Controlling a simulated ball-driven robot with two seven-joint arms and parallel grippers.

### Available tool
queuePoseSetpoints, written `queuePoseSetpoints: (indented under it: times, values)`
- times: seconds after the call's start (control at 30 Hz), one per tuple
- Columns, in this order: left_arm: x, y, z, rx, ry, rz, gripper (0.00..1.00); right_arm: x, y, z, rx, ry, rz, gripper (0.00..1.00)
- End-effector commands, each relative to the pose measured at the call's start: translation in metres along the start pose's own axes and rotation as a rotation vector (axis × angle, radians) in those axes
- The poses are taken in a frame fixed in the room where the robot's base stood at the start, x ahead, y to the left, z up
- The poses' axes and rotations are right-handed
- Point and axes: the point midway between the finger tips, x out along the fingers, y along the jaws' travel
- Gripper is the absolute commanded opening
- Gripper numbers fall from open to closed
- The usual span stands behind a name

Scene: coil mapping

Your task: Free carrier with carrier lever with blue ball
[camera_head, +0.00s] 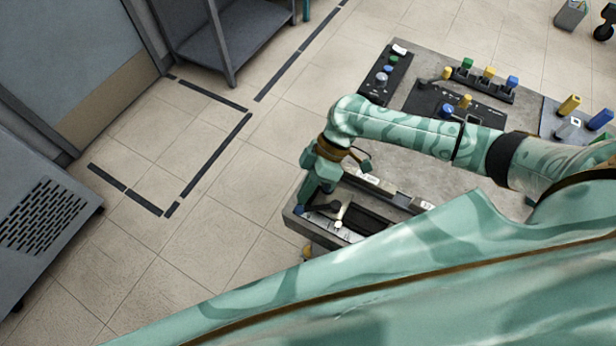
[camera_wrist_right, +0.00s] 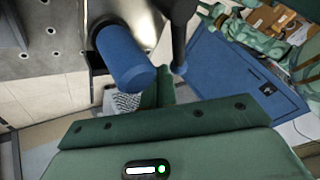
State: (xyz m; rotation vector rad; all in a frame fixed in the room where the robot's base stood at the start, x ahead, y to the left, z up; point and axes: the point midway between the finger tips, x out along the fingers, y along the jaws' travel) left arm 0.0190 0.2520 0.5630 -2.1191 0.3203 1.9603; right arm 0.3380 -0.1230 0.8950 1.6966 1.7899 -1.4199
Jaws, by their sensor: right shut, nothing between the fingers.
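My right gripper (camera_head: 305,203) points down over the left end of a dark open tray (camera_head: 372,218) on the grey bench. Its jaws are shut with nothing held. A black lever (camera_head: 322,208) and a lever with a pale knob (camera_head: 345,211) are just right of the jaws. A small blue part shows by the fingertips; I cannot tell whether it is the blue ball or a finger. In the right wrist view a large blue cylinder (camera_wrist_right: 126,60) is close to the camera, its identity unclear. I cannot pick out the carrier clearly. My left gripper is out of view.
The bench (camera_head: 430,180) carries a black panel with coloured knobs (camera_head: 387,72), coloured blocks in a rack (camera_head: 487,77) and yellow and blue blocks (camera_head: 600,118) at the right. My right forearm crosses above it. Tiled floor with dark tape (camera_head: 215,165) is open at left.

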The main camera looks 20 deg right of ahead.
Motion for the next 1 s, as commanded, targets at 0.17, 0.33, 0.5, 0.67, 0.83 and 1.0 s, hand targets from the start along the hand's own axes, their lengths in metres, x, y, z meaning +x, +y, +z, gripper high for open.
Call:
queuePoseSetpoints:
  times: [0.17, 0.33, 0.5, 0.67, 0.83, 1.0]
  values:
    - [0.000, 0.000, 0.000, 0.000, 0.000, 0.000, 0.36, 0.001, -0.001, 0.000, 0.001, 0.000, 0.000, 0.00]
    - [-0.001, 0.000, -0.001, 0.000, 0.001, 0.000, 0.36, 0.000, -0.002, 0.000, -0.003, -0.003, -0.002, 0.00]
    - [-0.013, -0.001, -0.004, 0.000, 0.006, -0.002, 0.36, 0.004, -0.015, -0.003, -0.073, -0.043, -0.043, 0.00]
    - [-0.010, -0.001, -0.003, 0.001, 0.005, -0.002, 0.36, 0.007, -0.014, -0.002, -0.075, -0.044, -0.045, 0.00]
    - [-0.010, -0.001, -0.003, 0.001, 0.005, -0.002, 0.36, 0.005, -0.013, -0.002, -0.074, -0.044, -0.044, 0.00]
    - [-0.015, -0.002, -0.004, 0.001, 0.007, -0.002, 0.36, -0.019, -0.012, -0.003, -0.075, -0.045, -0.041, 0.00]
